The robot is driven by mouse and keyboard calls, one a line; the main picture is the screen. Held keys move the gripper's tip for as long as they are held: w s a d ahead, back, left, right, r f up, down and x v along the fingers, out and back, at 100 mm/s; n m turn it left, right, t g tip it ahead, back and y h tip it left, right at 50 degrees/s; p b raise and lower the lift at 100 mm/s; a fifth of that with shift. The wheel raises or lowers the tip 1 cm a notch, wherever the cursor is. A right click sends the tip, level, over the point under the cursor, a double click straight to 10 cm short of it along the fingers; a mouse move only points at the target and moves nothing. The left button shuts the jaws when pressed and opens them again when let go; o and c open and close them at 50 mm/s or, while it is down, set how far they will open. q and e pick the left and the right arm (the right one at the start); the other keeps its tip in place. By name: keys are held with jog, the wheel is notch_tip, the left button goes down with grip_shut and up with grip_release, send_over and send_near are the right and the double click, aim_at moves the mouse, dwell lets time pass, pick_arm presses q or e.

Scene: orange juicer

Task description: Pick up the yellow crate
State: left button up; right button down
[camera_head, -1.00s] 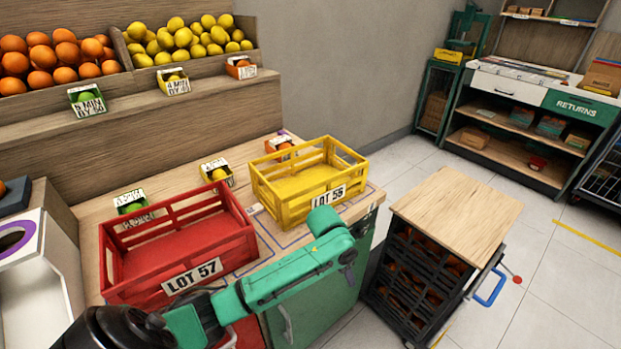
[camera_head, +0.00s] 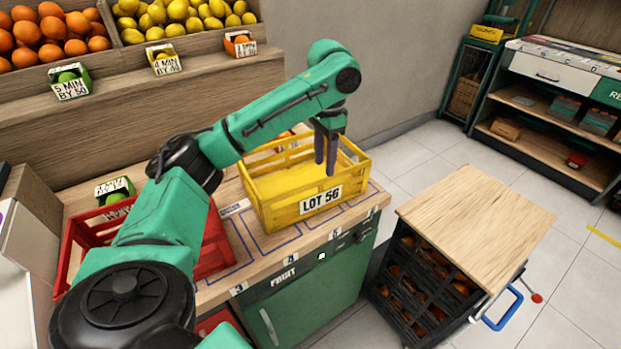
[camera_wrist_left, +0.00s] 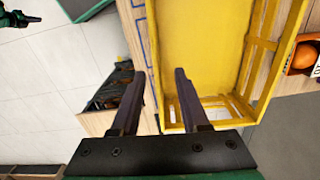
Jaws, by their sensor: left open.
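The yellow crate (camera_head: 265,212), labelled LOT 56, stands upright on the wooden counter and looks empty. My left gripper (camera_head: 325,170) is open and points down over the crate's right side. The crate's yellow floor (camera_wrist_left: 203,45) and slatted wall also show there. I cannot tell if the fingers touch the crate.
A red crate (camera_head: 78,236) stands left on the counter, partly hidden by my left arm. A cart with a wooden top (camera_head: 475,225) stands right of the counter. Shelves of oranges (camera_head: 45,40) and lemons (camera_head: 185,12) are behind.

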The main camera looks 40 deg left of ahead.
aim_at(318, 180)
pick_arm(q)
jog(key=f, duration=0.1)
jog(key=s+f, duration=0.1)
jog(key=f, duration=0.1)
jog(key=s+f, duration=0.1)
jog(key=f, duration=0.7)
jog(key=shift+w+p, duration=0.3)
jog(key=shift+p, duration=0.05)
grip_shut()
pick_arm(e)
jog(key=shift+s+d+f, duration=0.1)
jog(key=shift+s+d, duration=0.05)
jog(key=shift+s, duration=0.35)
jog(key=shift+s+d+f, duration=0.1)
jog(key=shift+s+d, duration=0.05)
jog(key=shift+s, duration=0.35)
pick_arm(q)
jog(key=shift+r, duration=0.1)
pick_arm(e)
jog(key=shift+s+a, duration=0.1)
jog(key=shift+a, duration=0.05)
